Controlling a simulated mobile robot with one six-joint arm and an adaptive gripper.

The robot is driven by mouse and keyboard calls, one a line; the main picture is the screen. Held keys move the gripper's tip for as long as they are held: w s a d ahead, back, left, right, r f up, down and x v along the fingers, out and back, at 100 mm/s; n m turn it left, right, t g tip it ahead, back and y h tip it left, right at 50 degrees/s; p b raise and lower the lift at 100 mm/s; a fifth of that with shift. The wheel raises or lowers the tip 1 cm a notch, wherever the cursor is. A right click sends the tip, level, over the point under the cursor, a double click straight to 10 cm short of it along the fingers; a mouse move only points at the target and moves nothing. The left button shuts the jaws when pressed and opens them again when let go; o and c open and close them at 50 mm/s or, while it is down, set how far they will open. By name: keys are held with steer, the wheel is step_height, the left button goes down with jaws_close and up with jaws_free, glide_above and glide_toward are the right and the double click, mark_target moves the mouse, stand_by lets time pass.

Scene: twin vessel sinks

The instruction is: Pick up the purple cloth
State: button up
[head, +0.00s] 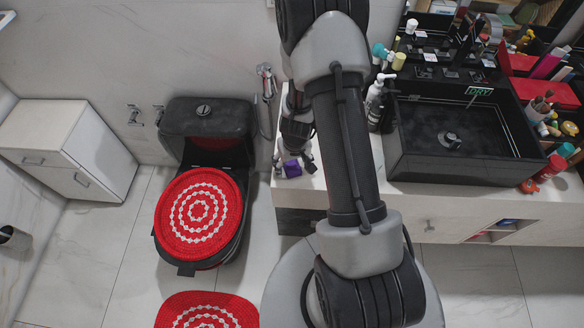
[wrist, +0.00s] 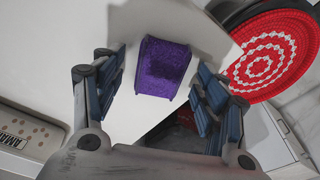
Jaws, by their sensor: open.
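The purple cloth (wrist: 163,68) lies on the white countertop near its edge, as a small folded block. In the wrist view it sits between and just beyond the fingertips of my gripper (wrist: 160,88). The fingers are spread apart on either side, with a gap to the cloth.
A black toilet with a red crocheted lid cover (head: 199,212) stands left of the counter. A black vessel sink (head: 462,140) and several bottles (head: 378,105) are on the counter to the right. A white cabinet (head: 68,150) stands at far left.

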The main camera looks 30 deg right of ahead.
mark_target(292, 166)
steer(key=c, duration=1)
steer(key=shift+r, duration=0.1)
steer(key=shift+c, duration=0.2)
step_height(292, 166, up, 20)
steer(key=p, duration=1.3)
steer(key=shift+p, duration=0.4)
